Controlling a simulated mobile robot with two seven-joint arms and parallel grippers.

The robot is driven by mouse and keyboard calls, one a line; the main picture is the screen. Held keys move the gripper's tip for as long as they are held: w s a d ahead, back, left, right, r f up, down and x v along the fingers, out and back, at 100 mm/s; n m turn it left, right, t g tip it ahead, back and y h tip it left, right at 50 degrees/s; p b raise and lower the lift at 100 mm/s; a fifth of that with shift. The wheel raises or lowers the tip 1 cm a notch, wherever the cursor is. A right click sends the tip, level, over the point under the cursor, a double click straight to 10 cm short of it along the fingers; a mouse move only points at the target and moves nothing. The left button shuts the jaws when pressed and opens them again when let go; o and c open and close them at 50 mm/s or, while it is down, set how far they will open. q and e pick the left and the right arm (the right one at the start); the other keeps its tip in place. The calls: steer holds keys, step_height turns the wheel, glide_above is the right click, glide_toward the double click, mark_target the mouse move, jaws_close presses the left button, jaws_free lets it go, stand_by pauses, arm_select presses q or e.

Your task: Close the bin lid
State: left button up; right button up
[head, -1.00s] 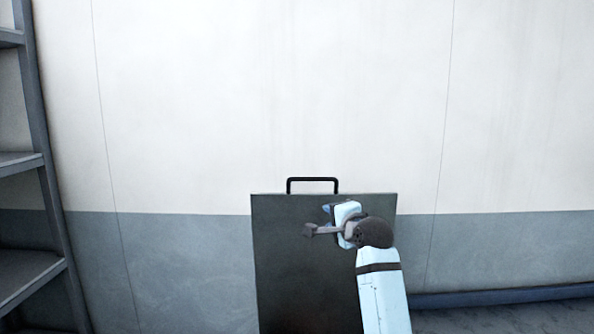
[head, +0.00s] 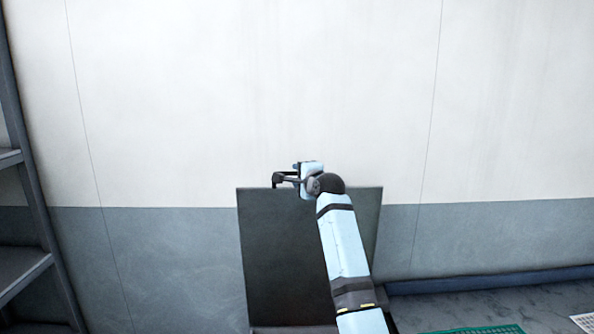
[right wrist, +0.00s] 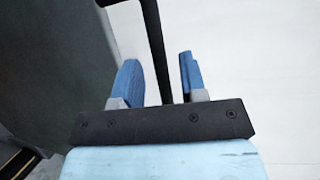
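The bin lid (head: 273,240) is a dark grey panel standing upright in front of the wall in the head view. A black bar handle (head: 278,177) sits on its top edge, mostly hidden behind my gripper. My right gripper (head: 288,181) is at this handle. In the right wrist view, its two blue fingers (right wrist: 160,78) are apart, with the black handle (right wrist: 155,45) between them and gaps on both sides. The lid also shows at the left of that view (right wrist: 55,60). Only a dark edge shows below the lid. My left gripper is out of view.
A grey shelf rack (head: 30,185) stands at the left. A two-tone wall (head: 500,100) is behind the lid. A green mat or grate (head: 480,329) and a white grid (head: 584,321) lie at the lower right. Floor beside the lid on the right looks clear.

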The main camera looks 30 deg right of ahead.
steer(key=shift+w+d, duration=0.1)
steer(key=shift+w, duration=0.75)
steer(key=shift+w+d+f, duration=0.1)
steer(key=shift+w, duration=0.05)
jaws_close()
steer(key=shift+f, duration=0.1)
